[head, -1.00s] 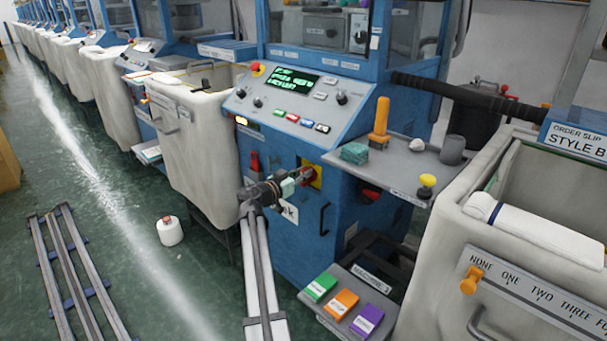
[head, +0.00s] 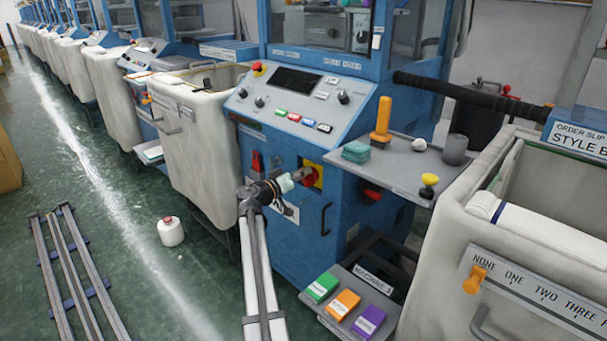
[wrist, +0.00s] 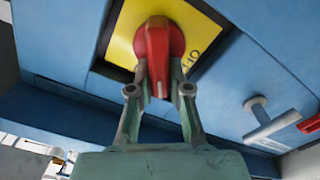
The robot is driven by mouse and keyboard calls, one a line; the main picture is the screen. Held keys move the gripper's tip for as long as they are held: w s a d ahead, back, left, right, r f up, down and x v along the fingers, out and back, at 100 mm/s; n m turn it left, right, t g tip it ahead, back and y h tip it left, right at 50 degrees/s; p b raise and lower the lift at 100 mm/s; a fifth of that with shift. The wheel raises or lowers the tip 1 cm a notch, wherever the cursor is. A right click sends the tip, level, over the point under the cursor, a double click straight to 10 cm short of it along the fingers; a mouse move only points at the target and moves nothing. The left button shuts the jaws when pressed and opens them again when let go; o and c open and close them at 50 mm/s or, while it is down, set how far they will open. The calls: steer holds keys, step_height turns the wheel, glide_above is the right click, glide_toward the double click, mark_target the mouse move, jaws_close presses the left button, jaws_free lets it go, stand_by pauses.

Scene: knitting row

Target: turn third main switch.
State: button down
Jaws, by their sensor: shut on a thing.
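The main switch is a red handle (wrist: 158,50) on a yellow plate (wrist: 125,40) on the blue machine's front (head: 300,235). In the wrist view the handle points down toward my gripper, and dark lettering is partly visible beside it. My gripper (wrist: 160,88) is shut on the handle's lower end, one finger on each side. In the head view my gripper (head: 300,175) meets the switch and hides part of it; the yellow plate (head: 318,171) shows around it. The machine's display (head: 295,80) is dark.
A side shelf (head: 400,172) holds an orange-handled tool (head: 381,122) and small items. Below are green, orange and purple blocks (head: 343,303) on a tray. Cloth bins (head: 195,135) stand on both sides. A yarn cone (head: 170,231) stands on the floor at left.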

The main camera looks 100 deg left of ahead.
steer(key=n, duration=0.2)
steer(key=n+p, duration=0.1)
steer(key=n, duration=0.2)
steer(key=shift+s+a+f+n+p, duration=0.25)
steer(key=shift+s+n+p, duration=0.05)
steer(key=n, duration=0.1)
steer(key=n+p, duration=0.1)
steer(key=n, duration=0.1)
steer(key=shift+s+f, duration=0.1)
steer(key=shift+f, duration=0.15)
steer(key=shift+f+n+p, duration=0.15)
steer(key=shift+n+p, duration=0.3)
steer(key=shift+n, duration=0.35)
steer(key=shift+f+n+p, duration=0.15)
steer(key=shift+n+p, duration=0.25)
steer(key=shift+n, duration=0.4)
steer(key=c, duration=1.1)
jaws_free()
steer(key=shift+a, duration=0.1)
steer(key=v, duration=1.2)
